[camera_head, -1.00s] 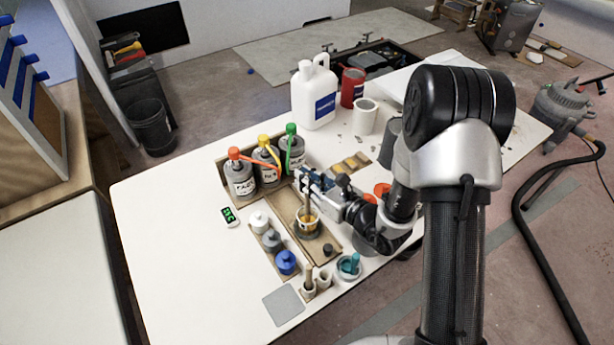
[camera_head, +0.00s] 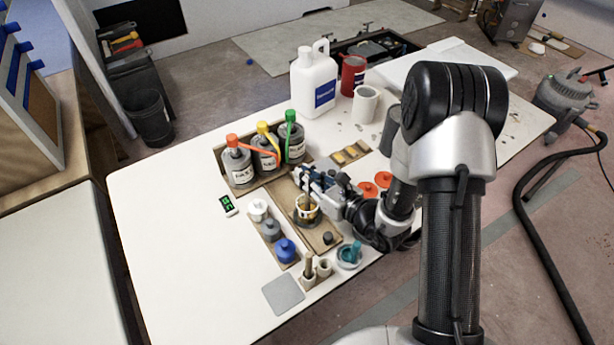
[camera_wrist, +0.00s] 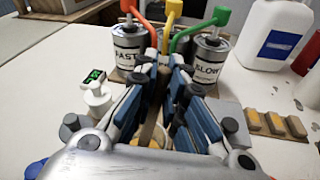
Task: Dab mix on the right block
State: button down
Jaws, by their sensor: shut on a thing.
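My gripper (camera_head: 311,186) is over the cup of amber mix (camera_head: 306,212) on the brown tray. In the wrist view its blue-padded fingers (camera_wrist: 165,78) are shut on a thin brown stick (camera_wrist: 149,118). The stick's lower end is hidden; in the head view it seems to reach down to the cup. The right block shows in the head view (camera_head: 362,146) and the wrist view (camera_wrist: 296,126). Any mix on it is too small to tell.
Small bottles (camera_head: 285,250), a small display (camera_head: 228,205) and a teal-filled dish (camera_head: 349,256) flank the tray. The table's left side is clear.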

notch_tip(320, 180, up, 8)
jog(key=w+p, duration=0.2)
jog(key=p, duration=0.4)
dwell(0.4)
jog(key=shift+a, duration=0.1)
dwell(0.4)
notch_tip(320, 180, up, 4)
jog(key=p, duration=0.2)
jog(key=shift+p, duration=0.35)
jog(key=shift+f, duration=0.1)
